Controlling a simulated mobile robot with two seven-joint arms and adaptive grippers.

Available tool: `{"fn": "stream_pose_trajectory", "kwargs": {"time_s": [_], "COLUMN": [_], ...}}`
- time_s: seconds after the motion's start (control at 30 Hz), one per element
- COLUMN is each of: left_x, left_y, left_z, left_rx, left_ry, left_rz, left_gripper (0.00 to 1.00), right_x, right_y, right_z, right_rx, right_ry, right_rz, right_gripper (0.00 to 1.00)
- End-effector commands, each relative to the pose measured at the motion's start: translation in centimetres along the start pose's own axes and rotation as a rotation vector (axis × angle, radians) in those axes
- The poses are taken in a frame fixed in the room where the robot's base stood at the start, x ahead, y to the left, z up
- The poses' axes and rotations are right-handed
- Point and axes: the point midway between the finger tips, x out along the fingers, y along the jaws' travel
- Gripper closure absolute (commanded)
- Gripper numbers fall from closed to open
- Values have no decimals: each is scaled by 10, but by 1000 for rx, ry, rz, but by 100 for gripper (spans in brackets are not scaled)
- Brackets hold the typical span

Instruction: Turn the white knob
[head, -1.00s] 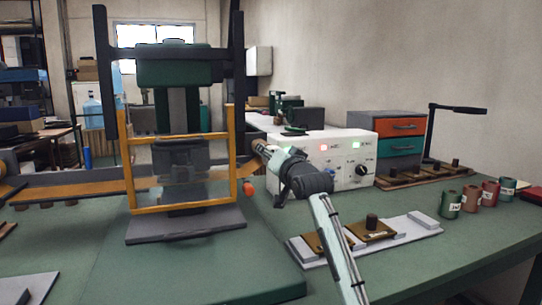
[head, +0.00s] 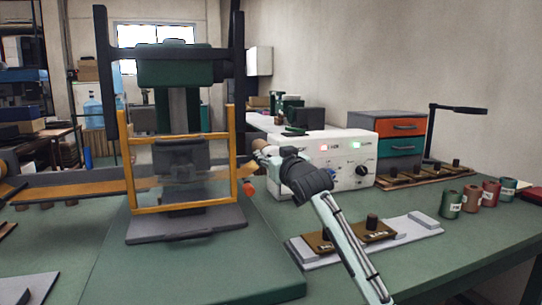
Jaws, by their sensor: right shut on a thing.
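My right gripper (head: 263,156) is just right of the press's yellow guard frame, at the left end of the white control box. It is shut on a small pale piece at its tip, which I take to be the white knob (head: 259,144). The fingers and wrist cover most of it, so its angle cannot be read. The white control box (head: 345,158) shows a red light, a green light, a blue knob (head: 331,174) and a black knob (head: 361,171). My arm hides the box's left part. My left gripper is not in view.
The dark press (head: 176,65) with its yellow guard (head: 131,172) stands at left. An orange-red knob (head: 249,188) sits close below the gripper. A pale fixture strip (head: 403,234) lies under my arm. Several spools (head: 471,199) stand at right.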

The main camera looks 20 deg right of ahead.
Motion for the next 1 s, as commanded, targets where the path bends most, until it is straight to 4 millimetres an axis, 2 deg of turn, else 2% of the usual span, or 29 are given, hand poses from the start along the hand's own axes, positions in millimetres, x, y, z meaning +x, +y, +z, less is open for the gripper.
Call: {"fn": "stream_pose_trajectory", "kwargs": {"time_s": [0.43, 0.47, 0.63, 0.87, 1.0], "left_x": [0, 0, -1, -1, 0], "left_y": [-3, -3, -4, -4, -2], "left_z": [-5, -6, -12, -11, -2], "left_rx": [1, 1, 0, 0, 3], "left_ry": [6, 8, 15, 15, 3], "left_rz": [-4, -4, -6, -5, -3], "left_gripper": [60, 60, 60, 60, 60], "right_x": [0, 0, 0, 0, -3], "right_y": [0, 0, 0, 0, 0], "right_z": [0, 0, 0, 0, 0], "right_rx": [-10, -10, -9, -9, -9], "right_ry": [-1, -1, -1, 0, 0], "right_rz": [0, 0, 0, 0, 0], "right_gripper": [82, 52, 30, 29, 29]}}
